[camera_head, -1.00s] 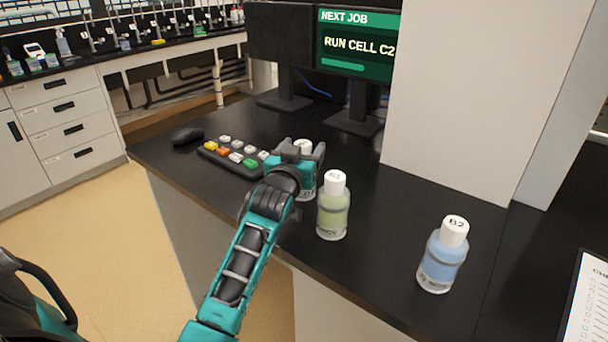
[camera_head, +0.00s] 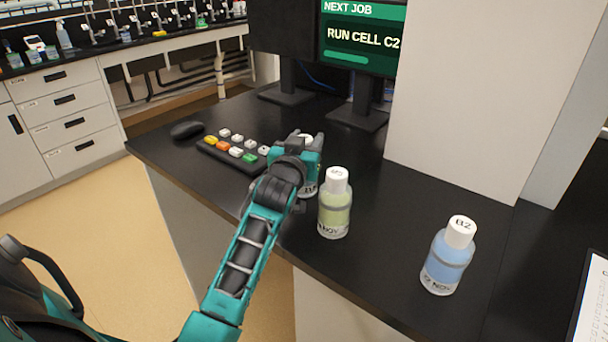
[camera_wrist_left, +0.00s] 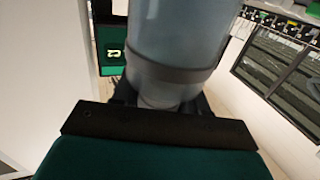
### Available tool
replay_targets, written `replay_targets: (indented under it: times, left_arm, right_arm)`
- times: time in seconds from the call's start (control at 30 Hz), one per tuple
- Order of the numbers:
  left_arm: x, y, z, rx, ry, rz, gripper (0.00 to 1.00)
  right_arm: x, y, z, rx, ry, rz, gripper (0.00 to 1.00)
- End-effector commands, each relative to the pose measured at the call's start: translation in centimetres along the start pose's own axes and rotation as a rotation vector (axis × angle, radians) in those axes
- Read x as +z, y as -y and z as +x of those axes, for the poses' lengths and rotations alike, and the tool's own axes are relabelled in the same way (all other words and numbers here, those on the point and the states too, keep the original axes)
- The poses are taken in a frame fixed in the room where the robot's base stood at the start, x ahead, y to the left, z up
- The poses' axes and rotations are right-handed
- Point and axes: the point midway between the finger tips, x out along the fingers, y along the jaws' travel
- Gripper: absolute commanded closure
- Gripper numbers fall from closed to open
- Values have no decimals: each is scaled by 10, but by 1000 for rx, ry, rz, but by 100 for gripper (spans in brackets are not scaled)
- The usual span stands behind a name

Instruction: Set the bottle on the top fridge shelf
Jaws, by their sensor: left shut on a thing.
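My left gripper (camera_head: 311,158) is shut on a bottle (camera_head: 309,190), just beyond the green bottle on the black bench. The gripper hides most of the held bottle in the head view; only bits of its white cap and its base show. I cannot tell there whether its base touches the bench. In the left wrist view the held bottle (camera_wrist_left: 172,45) looks grey-blue with a darker band. A green bottle (camera_head: 335,212) with a white cap stands upright nearby. A blue bottle (camera_head: 447,265), its cap marked B2, stands to the right. My right gripper is out of view. I cannot identify a fridge shelf.
A keypad (camera_head: 232,152) with coloured keys and a mouse (camera_head: 187,130) lie left of the gripper. Two monitors (camera_head: 360,45) stand behind. A large white block (camera_head: 455,95) rises at the right. A printed sheet (camera_head: 593,310) lies at the right edge.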

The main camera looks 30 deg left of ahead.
Motion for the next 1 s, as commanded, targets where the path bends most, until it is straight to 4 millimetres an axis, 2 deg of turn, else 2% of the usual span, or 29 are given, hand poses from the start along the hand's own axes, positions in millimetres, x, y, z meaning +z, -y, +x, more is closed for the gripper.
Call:
replay_targets:
  times: [0.03, 0.17, 0.67, 0.83, 1.0]
  left_arm:
    - [0, 0, 0, 0, 0, 0, 87]
    - [0, 0, 0, 0, 0, 0, 100]
    - [-4, 0, 0, 0, -3, 0, 100]
    - [-21, 0, 0, 0, -6, 0, 100]
    - [-58, 0, 0, 0, -11, 1, 100]
  right_arm:
    - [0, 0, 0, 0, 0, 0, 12]
    - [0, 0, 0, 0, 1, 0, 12]
    - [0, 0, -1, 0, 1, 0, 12]
    - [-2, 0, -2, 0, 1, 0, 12]
    - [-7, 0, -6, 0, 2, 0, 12]
